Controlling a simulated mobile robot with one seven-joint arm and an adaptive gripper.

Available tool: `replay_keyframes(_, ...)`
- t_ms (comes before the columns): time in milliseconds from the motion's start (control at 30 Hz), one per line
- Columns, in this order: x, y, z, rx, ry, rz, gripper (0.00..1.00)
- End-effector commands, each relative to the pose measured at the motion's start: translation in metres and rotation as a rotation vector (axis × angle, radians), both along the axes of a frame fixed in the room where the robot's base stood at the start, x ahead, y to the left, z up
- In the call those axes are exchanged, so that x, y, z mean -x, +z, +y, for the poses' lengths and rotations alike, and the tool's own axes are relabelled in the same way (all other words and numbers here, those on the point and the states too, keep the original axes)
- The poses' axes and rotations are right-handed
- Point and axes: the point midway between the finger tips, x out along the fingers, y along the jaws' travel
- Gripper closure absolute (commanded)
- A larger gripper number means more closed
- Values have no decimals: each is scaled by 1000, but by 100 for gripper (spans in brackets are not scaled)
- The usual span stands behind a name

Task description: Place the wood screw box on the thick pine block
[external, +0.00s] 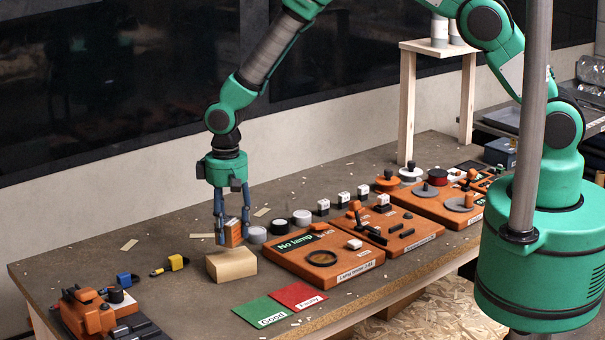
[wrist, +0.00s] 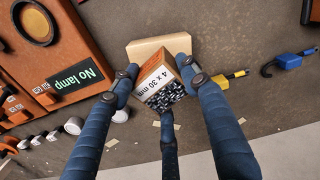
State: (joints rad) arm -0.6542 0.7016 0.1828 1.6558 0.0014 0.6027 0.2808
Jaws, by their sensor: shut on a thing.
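The wood screw box (external: 234,232) is orange and sits between the fingers of my gripper (external: 232,238). In the wrist view the box (wrist: 159,79) shows a white label reading "4 x 30 mm" and a picture of dark screws. The fingers (wrist: 157,72) are shut on its sides. The thick pine block (external: 231,264) lies on the table, just below the box in the external view. In the wrist view the block (wrist: 147,48) shows partly behind the box and fingers. I cannot tell whether box and block touch.
An orange "No lamp" panel (external: 318,262) stands right of the block. Green (external: 262,311) and red (external: 298,296) mats lie in front. A yellow clip (external: 176,262) and a blue clip (external: 124,280) lie to the left. White-topped cylinders (external: 257,235) stand behind the panel.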

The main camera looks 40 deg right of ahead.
Motion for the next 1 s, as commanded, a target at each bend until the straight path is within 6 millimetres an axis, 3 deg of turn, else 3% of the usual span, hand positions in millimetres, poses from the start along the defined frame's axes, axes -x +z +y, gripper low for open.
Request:
replay_keyframes(367, -1, -1, 1, 0, 0, -1, 100)
replay_keyframes(700, -1, -30, 1, 0, 0, -1, 100)
replay_keyframes(1000, -1, -34, 1, -2, 0, -1, 100)
